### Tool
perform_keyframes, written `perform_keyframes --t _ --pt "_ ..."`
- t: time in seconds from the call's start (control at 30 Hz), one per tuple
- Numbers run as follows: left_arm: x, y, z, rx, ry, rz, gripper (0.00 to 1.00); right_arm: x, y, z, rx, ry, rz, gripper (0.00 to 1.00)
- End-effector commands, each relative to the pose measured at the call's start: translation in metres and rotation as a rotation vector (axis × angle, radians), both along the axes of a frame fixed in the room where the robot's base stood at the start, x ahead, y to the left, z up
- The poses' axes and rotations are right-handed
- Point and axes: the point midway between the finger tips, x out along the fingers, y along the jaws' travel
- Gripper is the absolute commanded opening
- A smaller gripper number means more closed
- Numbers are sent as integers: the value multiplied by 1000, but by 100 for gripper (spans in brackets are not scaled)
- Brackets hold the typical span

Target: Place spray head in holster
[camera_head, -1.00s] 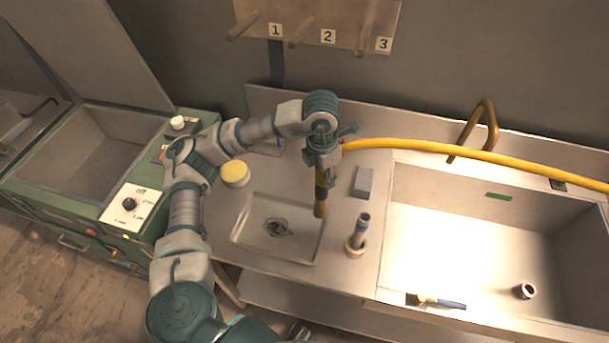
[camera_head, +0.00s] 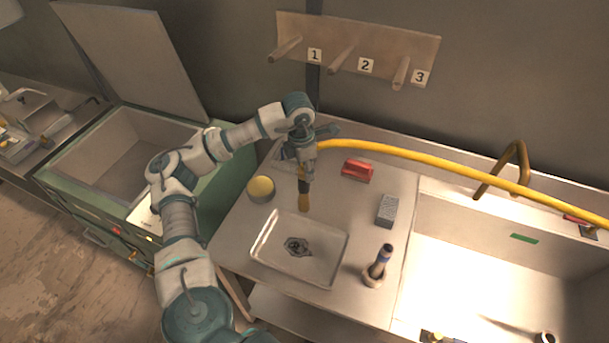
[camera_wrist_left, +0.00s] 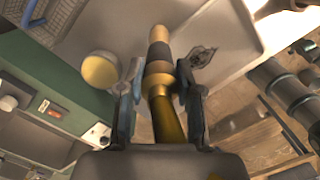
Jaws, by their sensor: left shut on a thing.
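My left gripper (camera_head: 304,172) is shut on the spray head (camera_head: 303,197), which hangs nose down at the end of the yellow hose (camera_head: 420,158). The spray head has a dark body and a tan tip, just behind the back edge of the sink tray; contact with the counter cannot be told. In the left wrist view the spray head (camera_wrist_left: 158,52) lies between the two fingers of the gripper (camera_wrist_left: 160,88). A round stand (camera_head: 373,279) with an upright blue-banded tube is on the counter to the right; I cannot tell whether it is the holster. My right gripper is not in view.
A yellow-topped jar (camera_head: 261,189), a red-handled brush (camera_head: 357,170) and a grey block (camera_head: 387,210) stand around. A large basin (camera_head: 455,215) with a brass tap (camera_head: 515,165) is right. Numbered pegs (camera_head: 340,60) are on the wall.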

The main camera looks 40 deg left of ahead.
Motion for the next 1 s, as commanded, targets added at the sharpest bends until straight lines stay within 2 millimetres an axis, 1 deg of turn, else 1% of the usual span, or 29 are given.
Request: perform_keyframes --t 0.03,0.13,0.33,0.73,0.77,0.8,0.83,1.0 --pt "0 4 0 -1 -1 1 0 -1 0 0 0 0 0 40" --pt "0 5 -5 1 0 0 0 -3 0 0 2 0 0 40" --pt "0 2 -31 5 0 -1 0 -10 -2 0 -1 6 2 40" --pt "0 5 -38 -1 -1 1 0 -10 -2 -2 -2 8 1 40" --pt "0 5 -38 0 0 1 42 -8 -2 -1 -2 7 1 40" --pt "0 5 -38 0 0 1 52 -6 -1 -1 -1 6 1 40" --pt "0 5 -38 0 0 1 59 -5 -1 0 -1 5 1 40" --pt "0 5 -37 0 0 0 60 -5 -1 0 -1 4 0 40"
